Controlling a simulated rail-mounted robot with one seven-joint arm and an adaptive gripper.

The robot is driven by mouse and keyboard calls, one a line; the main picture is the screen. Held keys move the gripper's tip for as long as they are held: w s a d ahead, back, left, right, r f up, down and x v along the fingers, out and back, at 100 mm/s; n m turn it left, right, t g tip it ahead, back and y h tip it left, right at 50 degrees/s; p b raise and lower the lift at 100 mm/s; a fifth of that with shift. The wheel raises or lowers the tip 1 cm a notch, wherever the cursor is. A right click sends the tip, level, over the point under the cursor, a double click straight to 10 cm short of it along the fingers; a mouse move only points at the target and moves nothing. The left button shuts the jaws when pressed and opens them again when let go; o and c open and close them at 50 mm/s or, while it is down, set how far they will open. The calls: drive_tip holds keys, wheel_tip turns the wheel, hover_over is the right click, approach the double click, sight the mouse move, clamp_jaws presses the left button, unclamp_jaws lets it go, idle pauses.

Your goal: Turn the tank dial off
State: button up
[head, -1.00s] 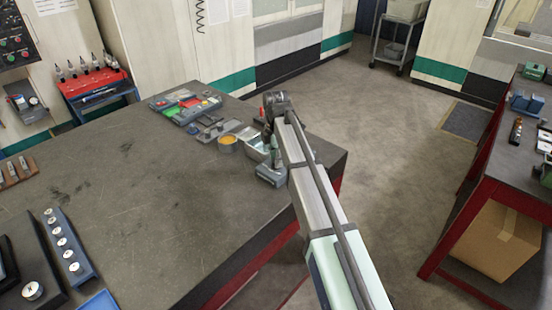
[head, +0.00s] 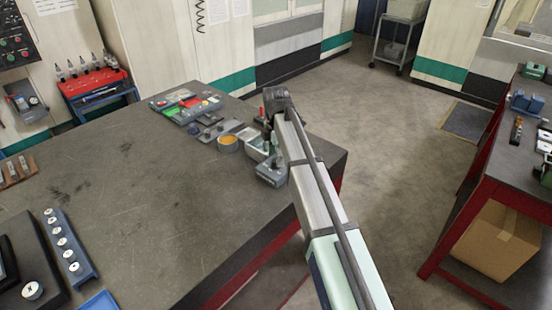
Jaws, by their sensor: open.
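A small grey-blue box-shaped unit (head: 270,173) stands near the far right edge of the dark workbench (head: 150,190), with a pale open tub (head: 258,147) just behind it. Which of these is the tank cannot be told for sure, and no dial on them can be made out. My gripper (head: 267,132) hangs at the end of my arm over this corner, beside the tub. It is open and largely hidden by my wrist. I cannot tell whether it touches anything. A dark box with a white-topped round knob (head: 32,290) sits at the bench's near left.
A round pot with orange contents (head: 228,143) and a tray of coloured parts (head: 187,106) stand left of my gripper. A rack of round pieces (head: 68,246) lies at the near left. The bench middle is clear. A second red-framed bench (head: 515,170) stands right.

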wheel_tip(320, 180, up, 11)
drive_tip(key=shift+f, duration=0.15)
idle(0.4)
